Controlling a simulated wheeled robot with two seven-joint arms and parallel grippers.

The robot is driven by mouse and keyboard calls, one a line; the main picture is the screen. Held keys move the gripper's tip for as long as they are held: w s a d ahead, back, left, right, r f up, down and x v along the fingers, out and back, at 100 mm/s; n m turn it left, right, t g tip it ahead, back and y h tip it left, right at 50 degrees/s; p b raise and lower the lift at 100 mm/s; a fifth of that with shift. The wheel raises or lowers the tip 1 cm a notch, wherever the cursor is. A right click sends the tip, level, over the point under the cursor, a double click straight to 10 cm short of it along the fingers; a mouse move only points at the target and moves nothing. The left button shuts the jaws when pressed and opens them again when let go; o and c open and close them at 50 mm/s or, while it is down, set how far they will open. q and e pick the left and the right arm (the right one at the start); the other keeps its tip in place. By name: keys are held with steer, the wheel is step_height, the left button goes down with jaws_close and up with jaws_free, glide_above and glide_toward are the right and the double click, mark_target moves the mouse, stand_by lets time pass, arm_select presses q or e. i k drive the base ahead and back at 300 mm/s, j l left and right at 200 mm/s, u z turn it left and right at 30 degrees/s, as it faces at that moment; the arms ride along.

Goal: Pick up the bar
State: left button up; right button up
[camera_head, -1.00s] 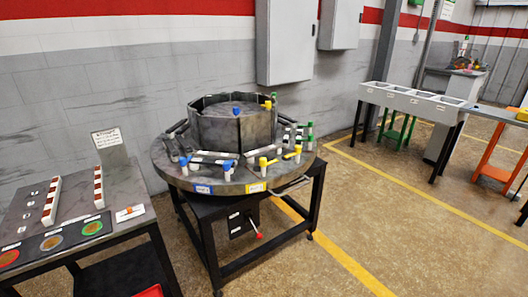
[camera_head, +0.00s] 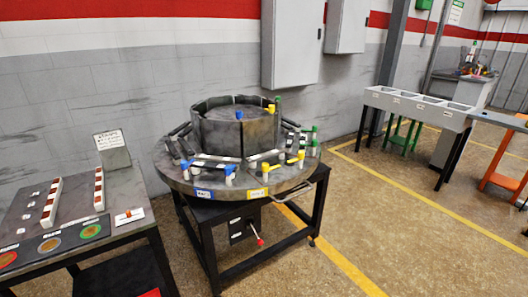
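Neither of my grippers is in view. I cannot tell for sure which thing is the bar. Short light-and-dark bars, such as a front one (camera_head: 216,157), lie around the dark ring (camera_head: 218,133) on the round table (camera_head: 181,184). Blue-, yellow- and green-topped posts stand beside them, such as a blue one (camera_head: 230,167) and a yellow one (camera_head: 265,167). On the left table (camera_head: 120,222), two narrow white strips with red-brown pieces, a left one (camera_head: 52,201) and a right one (camera_head: 99,188), lie apart from each other.
A small sign (camera_head: 109,140) stands at the left table's back. Coloured discs lie along its front, including a green one (camera_head: 91,231). A red-knobbed lever (camera_head: 259,241) sticks out under the round table. A pale bin rack (camera_head: 418,104) stands farther right. The floor (camera_head: 420,235) at front right is clear.

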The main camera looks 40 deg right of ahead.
mark_target(263, 156)
steer(key=i+l+u, duration=0.15)
steer(key=l, duration=0.4)
steer(key=i+l+u, duration=0.15)
steer(key=l, duration=0.35)
steer(key=l+u, duration=0.1)
steer(key=l, duration=0.45)
steer(key=i+l+u, duration=0.15)
steer(key=l, duration=0.4)
